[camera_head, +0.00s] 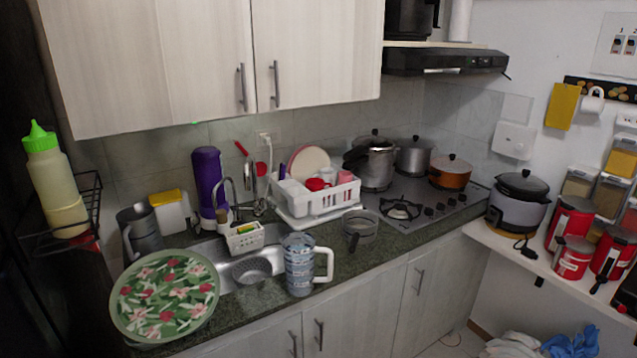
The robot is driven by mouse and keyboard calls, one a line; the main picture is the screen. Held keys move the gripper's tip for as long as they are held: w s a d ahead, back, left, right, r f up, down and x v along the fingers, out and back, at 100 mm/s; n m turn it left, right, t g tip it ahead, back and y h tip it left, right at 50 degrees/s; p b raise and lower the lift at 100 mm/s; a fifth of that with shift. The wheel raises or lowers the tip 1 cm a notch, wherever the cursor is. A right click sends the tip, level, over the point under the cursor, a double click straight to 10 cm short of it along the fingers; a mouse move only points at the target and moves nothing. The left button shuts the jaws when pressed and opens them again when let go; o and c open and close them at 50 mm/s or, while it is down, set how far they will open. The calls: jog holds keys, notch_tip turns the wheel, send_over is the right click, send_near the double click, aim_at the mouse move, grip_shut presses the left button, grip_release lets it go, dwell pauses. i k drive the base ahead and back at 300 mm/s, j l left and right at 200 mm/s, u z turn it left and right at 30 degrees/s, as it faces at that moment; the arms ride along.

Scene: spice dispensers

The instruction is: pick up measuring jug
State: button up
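No vessel shows clear measuring marks, so I cannot tell for certain which one is the measuring jug. A grey jug with a handle (142,236) stands upright at the back left of the counter, partly behind the round floral tray. A blue-and-white patterned tumbler with a white handle (299,268) stands upright at the counter's front edge, right of the sink. A clear, shallow vessel with a dark handle (361,226) sits between the dish rack and the stove. My gripper is not in view.
The floral tray (124,303) covers the counter's left end beside the sink (268,262). A dish rack (318,203), purple bottle (207,178) and faucet stand behind. The stove (448,213) holds several pots. Wall cabinets (320,60) overhang the counter.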

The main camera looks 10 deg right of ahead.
aim_at(300, 249)
jog(key=i+j+u, duration=0.1)
jog(key=i+j, duration=0.2)
jog(key=i, duration=0.2)
jog(key=i+j, duration=0.2)
jog(key=i, duration=0.3)
jog(key=k+j+u, duration=0.05)
